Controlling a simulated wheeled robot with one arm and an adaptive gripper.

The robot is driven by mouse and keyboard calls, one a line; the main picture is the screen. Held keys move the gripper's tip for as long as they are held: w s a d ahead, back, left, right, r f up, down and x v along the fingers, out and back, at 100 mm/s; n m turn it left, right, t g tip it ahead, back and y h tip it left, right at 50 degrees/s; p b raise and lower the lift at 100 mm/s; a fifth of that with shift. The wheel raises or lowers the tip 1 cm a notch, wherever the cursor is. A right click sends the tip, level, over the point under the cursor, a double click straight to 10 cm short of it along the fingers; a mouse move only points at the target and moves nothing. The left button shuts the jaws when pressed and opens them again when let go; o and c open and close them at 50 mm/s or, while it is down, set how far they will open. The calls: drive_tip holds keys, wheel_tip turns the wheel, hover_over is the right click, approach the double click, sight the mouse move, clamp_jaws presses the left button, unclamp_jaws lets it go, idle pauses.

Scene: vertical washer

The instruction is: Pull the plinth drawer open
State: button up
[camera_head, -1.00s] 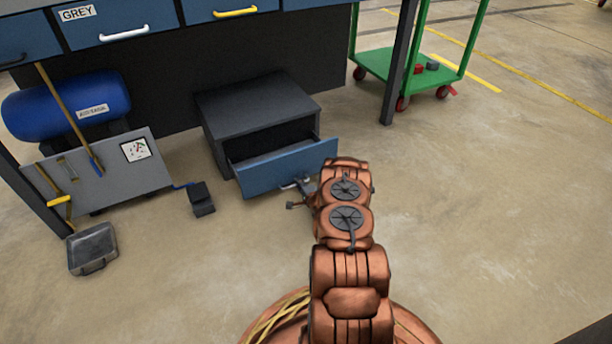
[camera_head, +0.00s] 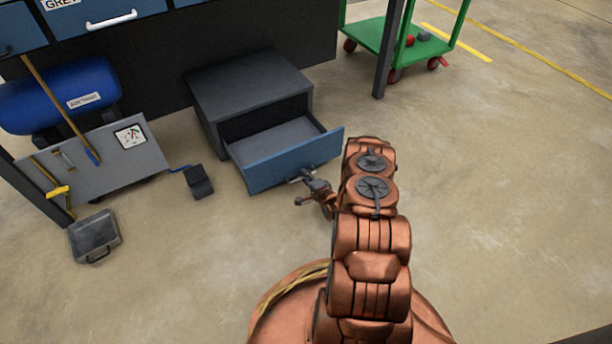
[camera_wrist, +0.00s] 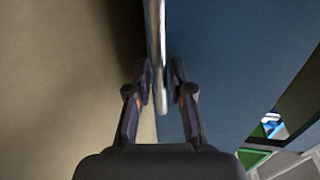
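The plinth drawer (camera_head: 292,160) is a blue-fronted drawer in a low dark grey cabinet (camera_head: 250,88) on the floor. It stands well out of the cabinet, and its grey inside shows empty. My gripper (camera_head: 303,178) is at the drawer front, at the metal handle. In the wrist view the pale handle bar (camera_wrist: 161,60) runs between the two fingertips (camera_wrist: 161,78), with the blue drawer front (camera_wrist: 225,70) to the right.
A blue air tank (camera_head: 62,95) and a leaning grey panel (camera_head: 95,165) stand at left. A black pedal (camera_head: 198,181) and a metal tray (camera_head: 95,236) lie on the floor. A green cart (camera_head: 385,48) is behind right. The floor at right is clear.

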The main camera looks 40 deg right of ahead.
drive_tip(key=shift+o, duration=1.1)
drive_tip(key=v, duration=1.2)
drive_tip(key=shift+r, duration=0.1)
